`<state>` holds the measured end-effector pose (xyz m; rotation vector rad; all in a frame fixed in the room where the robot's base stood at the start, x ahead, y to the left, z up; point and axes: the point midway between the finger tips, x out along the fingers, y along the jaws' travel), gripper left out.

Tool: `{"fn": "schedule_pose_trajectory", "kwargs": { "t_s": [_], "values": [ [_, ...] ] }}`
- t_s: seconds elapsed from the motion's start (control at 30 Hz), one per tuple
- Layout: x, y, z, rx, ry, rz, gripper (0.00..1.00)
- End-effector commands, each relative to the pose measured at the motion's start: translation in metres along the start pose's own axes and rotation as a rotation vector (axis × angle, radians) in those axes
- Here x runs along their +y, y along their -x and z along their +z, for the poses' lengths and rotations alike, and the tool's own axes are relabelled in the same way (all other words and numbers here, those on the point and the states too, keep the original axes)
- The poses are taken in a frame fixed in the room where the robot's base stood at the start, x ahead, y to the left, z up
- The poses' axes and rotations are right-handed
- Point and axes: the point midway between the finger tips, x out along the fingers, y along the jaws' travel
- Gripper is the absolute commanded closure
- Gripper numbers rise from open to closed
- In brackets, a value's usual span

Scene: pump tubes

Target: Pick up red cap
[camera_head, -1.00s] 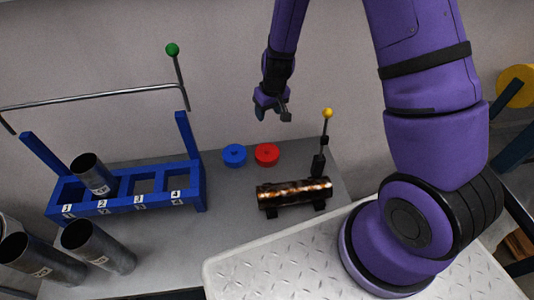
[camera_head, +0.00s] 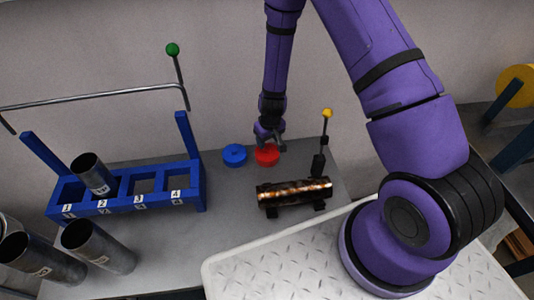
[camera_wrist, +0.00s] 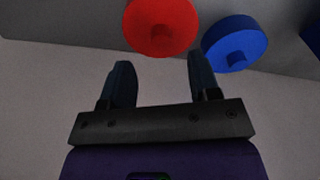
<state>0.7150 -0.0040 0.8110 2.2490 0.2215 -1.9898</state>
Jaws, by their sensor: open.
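The red cap (camera_head: 267,157) is a round disc lying on the grey table, just right of the blue cap (camera_head: 234,155). In the wrist view the red cap (camera_wrist: 160,25) lies ahead of the fingertips at the top edge, partly cut off, with a small knob on its face. The blue cap (camera_wrist: 235,43) is beside it on the right. My gripper (camera_head: 269,143) is close above the red cap in the head view and hides its upper part. In the wrist view my gripper (camera_wrist: 160,72) has its two dark fingers apart with nothing between them.
A copper-coloured cylinder (camera_head: 294,190) rests on a stand in front of the caps, with a yellow-knobbed lever (camera_head: 327,113) to the right. A blue numbered rack (camera_head: 150,206) holds a metal tube (camera_head: 88,172) on the left. A wall is behind the table.

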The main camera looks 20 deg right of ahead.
Motion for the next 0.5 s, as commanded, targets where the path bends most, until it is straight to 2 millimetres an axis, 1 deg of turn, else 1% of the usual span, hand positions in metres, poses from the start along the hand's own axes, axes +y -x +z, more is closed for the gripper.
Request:
{"fn": "schedule_pose_trajectory", "kwargs": {
  "t_s": [0.3,0.4,0.5],
  "values": [
    [-0.001,-0.039,0.001,-0.003,-0.001,-0.001,0.44],
    [-0.001,-0.046,0.001,-0.003,-0.001,-0.001,0.44],
    [-0.001,-0.049,0.001,-0.001,-0.001,0.000,0.44]
  ]
}}
